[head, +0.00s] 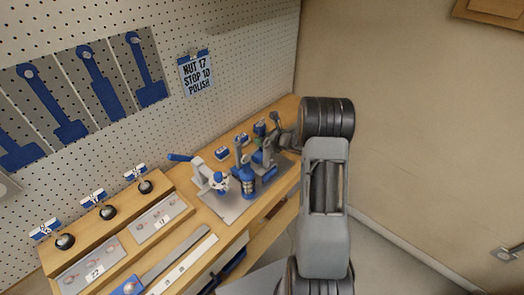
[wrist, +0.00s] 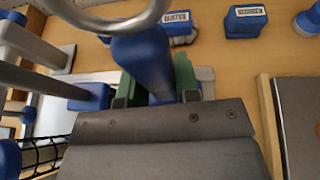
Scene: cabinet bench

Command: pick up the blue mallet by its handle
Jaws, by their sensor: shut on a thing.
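In the wrist view the green-padded fingers of my gripper (wrist: 156,82) are closed on both sides of a blue tapered piece (wrist: 143,50). A grey metal ring or curved bar passes over its upper end. I take this piece as the blue mallet's handle, but its head cannot be made out. In the head view my gripper (head: 264,143) is at the far end of the bench, among blue and grey tools, and my arm hides part of it. The held piece is too small there to tell apart.
Blue-and-grey tools (head: 245,175) stand close left of my gripper on a grey plate (head: 232,211). Small blue labelled blocks (head: 221,153) sit behind, near the pegboard (head: 240,60). In the wrist view, one labelled block (wrist: 246,22) stands on bare wood. Black knobs (head: 107,212) line the bench's left part.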

